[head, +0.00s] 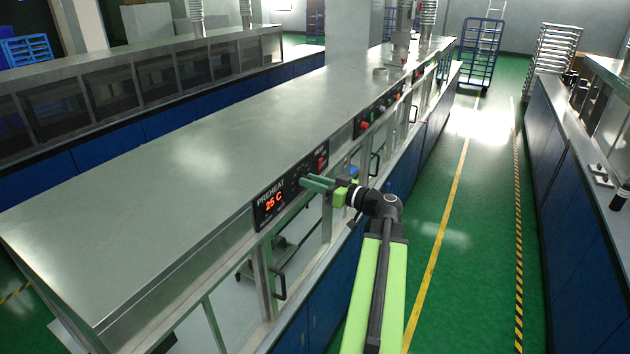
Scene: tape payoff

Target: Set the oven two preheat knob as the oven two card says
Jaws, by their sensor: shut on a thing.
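The near oven panel (270,207) on the long metal machine reads "PREHEAT" and "25 C" in red. My gripper (308,183) is at the right part of this panel, its green fingers pointing left at the panel face. It is shut on what is at its fingertips, most likely the preheat knob, but the fingers hide it. A red control (322,160) shows at the panel's upper right edge. I cannot make out any oven two card, or which oven number the near panel belongs to.
The metal top (190,170) of the long machine fills the left. Door handles (277,283) stick out below the panels. A green aisle floor (440,250) with a yellow line is clear on the right. A blue cart (483,52) stands at the far end.

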